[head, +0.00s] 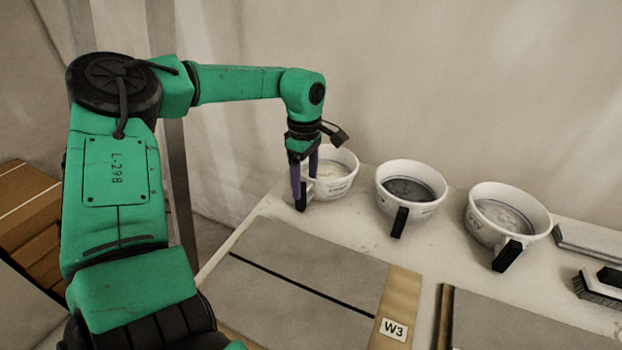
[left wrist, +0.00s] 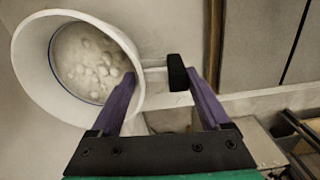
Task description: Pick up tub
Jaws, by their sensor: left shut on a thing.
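The leftmost white tub (head: 345,185) stands at the left end of the back ledge. It has a pale inside, and the left wrist view shows the tub (left wrist: 35,80) holding whitish lumpy stuff inside a blue ring. My left gripper (head: 302,193) points down at its near left side. In the left wrist view my left gripper (left wrist: 162,76) has its purple fingers on either side of the stub handle with a black end (left wrist: 178,73), one finger overlapping the tub's wall. It is shut on the tub by this handle. My right gripper is not in view.
Two more white tubs with black handles, a middle one (head: 425,203) and a right one (head: 480,232), stand along the ledge (head: 365,228). A brush (head: 600,285) lies at far right. Grey tiles (head: 310,265) and a W3 label (head: 393,329) are in front. A wall stands behind.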

